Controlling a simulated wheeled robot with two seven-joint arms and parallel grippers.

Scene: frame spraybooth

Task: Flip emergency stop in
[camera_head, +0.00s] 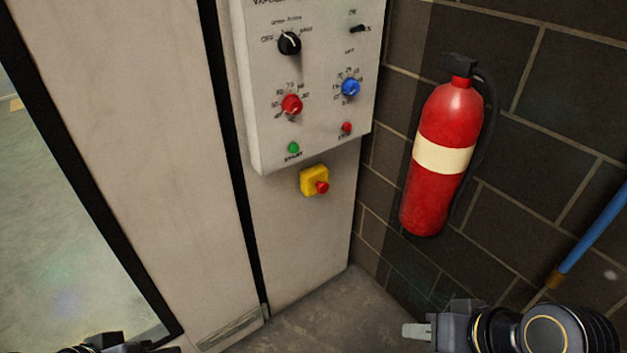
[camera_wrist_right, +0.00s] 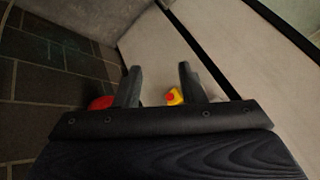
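The emergency stop is a yellow box (camera_head: 309,178) with a red mushroom button (camera_head: 322,187), mounted on the pale panel below the control box. In the right wrist view the yellow box (camera_wrist_right: 174,96) shows small and distant, framed between the fingertips. My right gripper (camera_head: 416,332) is at the lower right of the head view, well apart from the emergency stop. Its two fingers (camera_wrist_right: 160,75) stand apart with nothing between them. My left gripper (camera_head: 105,346) only just shows at the bottom left edge, and its fingers cannot be made out.
The control box (camera_head: 325,120) carries knobs, a green button (camera_head: 293,148) and a small red button (camera_head: 347,127). A red fire extinguisher (camera_head: 432,188) hangs on the dark block wall at right. A blue pole (camera_head: 595,232) leans there. The floor (camera_head: 345,310) below the panel is clear.

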